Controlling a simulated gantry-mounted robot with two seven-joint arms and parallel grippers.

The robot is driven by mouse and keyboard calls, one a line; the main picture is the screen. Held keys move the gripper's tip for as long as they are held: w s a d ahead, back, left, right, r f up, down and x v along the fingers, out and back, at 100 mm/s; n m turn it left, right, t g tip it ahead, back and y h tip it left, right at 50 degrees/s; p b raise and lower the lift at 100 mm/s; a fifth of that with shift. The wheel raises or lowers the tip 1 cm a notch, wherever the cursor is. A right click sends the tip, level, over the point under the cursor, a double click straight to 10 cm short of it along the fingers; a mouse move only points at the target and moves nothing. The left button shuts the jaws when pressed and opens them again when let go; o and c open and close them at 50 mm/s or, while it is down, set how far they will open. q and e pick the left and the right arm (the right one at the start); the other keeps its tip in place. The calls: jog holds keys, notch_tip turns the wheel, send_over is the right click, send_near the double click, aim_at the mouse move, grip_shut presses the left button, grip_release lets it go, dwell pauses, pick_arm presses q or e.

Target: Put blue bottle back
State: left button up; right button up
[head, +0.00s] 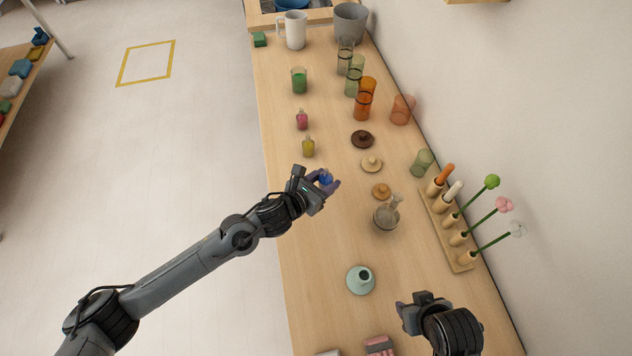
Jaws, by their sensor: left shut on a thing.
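The small blue bottle (326,178) is in my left gripper (329,183), over the left part of the long wooden table. The gripper is shut on it and partly hides it. I cannot tell whether the bottle touches the table. A yellow bottle (308,147) and a pink bottle (302,120) stand in a line behind it along the table's left side. My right gripper (412,307) is over the near right part of the table, with nothing seen in it. Its fingers are too unclear to tell open from shut.
A glass jug (386,214) and round lids (371,163) stand right of the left gripper. A wooden rack (459,262) with pegs and flowers lines the right edge. Tall glasses (365,98) and a green cup (299,80) stand farther back.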

pick_arm(q)
jog(key=w+a+f, duration=0.2)
jog(key=w, duration=0.1)
jog(key=shift+w+f, duration=0.15)
pick_arm(e)
jog(key=shift+f, duration=0.1)
pick_arm(q)
jog(key=shift+f, duration=2.05)
pick_arm(e)
jog(key=shift+s+d+f, duration=0.1)
jog(key=shift+d+f, duration=0.05)
jog(key=shift+d, duration=0.05)
pick_arm(q)
jog(key=shift+f+b, duration=0.15)
jog(key=shift+b, duration=0.2)
pick_arm(e)
jog(key=shift+a+f, duration=0.1)
jog(key=shift+f, duration=0.05)
pick_arm(q)
jog(key=o, duration=1.1)
pick_arm(e)
jog(key=shift+a, duration=0.1)
